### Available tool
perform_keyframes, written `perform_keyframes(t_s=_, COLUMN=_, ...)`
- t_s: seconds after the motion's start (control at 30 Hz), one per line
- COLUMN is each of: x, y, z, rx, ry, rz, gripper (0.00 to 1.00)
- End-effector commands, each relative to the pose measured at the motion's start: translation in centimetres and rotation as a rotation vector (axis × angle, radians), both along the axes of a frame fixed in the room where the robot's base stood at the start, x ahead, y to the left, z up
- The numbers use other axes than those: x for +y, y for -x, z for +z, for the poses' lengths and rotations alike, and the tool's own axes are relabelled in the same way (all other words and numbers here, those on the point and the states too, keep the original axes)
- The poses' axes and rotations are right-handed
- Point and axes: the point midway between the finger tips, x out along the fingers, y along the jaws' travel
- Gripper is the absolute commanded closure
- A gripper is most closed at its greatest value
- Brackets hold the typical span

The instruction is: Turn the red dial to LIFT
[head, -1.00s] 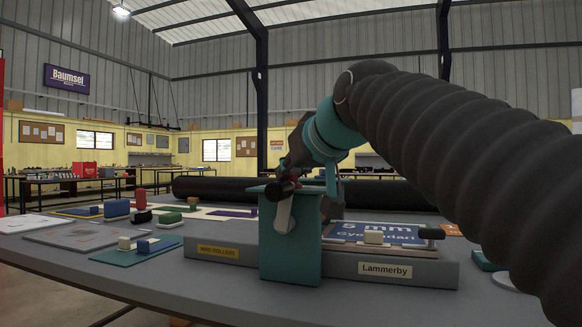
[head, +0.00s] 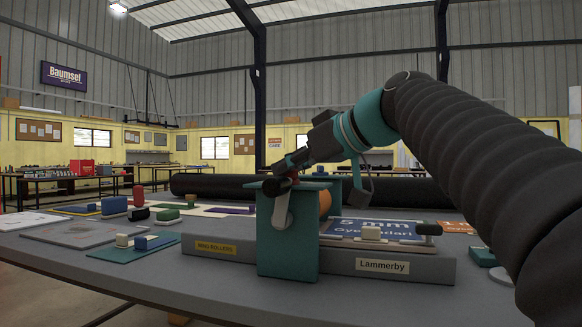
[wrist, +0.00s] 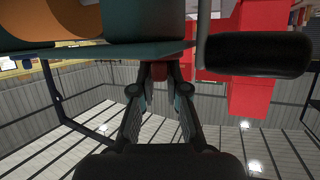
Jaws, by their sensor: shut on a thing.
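The red dial (head: 293,176) shows as a small patch of red at the top of the teal end housing (head: 285,240) of a roller machine. My gripper (head: 289,170) reaches it from the upper right, with the wrist tilted. In the wrist view, my gripper (wrist: 160,75) has its two fingers closed around the red dial (wrist: 159,74), under the housing's teal edge. Fingers hide most of the dial. No LIFT marking or pointer is readable.
A grey crank (head: 283,212) with a black handle (head: 273,187) sits on the housing's front, close to my fingers. An orange roller (head: 324,203) is behind. A blue sign (head: 375,231) lies on the bed at right. Small blocks occupy the table's left.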

Motion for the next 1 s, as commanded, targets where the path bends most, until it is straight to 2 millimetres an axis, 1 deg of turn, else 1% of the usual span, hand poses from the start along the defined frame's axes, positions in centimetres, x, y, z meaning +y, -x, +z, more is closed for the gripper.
perform_keyframes(t_s=0.37, x=0.2, y=0.1, z=-0.2, rx=0.005, ry=0.001, rz=0.01, gripper=1.0)
perform_keyframes(t_s=0.4, x=0.2, y=0.1, z=-0.2, rx=0.005, ry=0.001, rz=0.01, gripper=0.79)
perform_keyframes(t_s=0.47, x=0.1, y=0.1, z=-0.2, rx=0.005, ry=0.001, rz=0.009, gripper=0.64)
perform_keyframes(t_s=0.5, x=0.1, y=0.1, z=-0.2, rx=0.004, ry=0.002, rz=0.008, gripper=0.61)
perform_keyframes(t_s=0.83, x=-0.3, y=0.1, z=0.0, rx=0.002, ry=0.001, rz=0.001, gripper=0.61)
perform_keyframes(t_s=1.0, x=-1.7, y=1.2, z=0.8, rx=-0.001, ry=0.001, rz=-0.004, gripper=0.61)
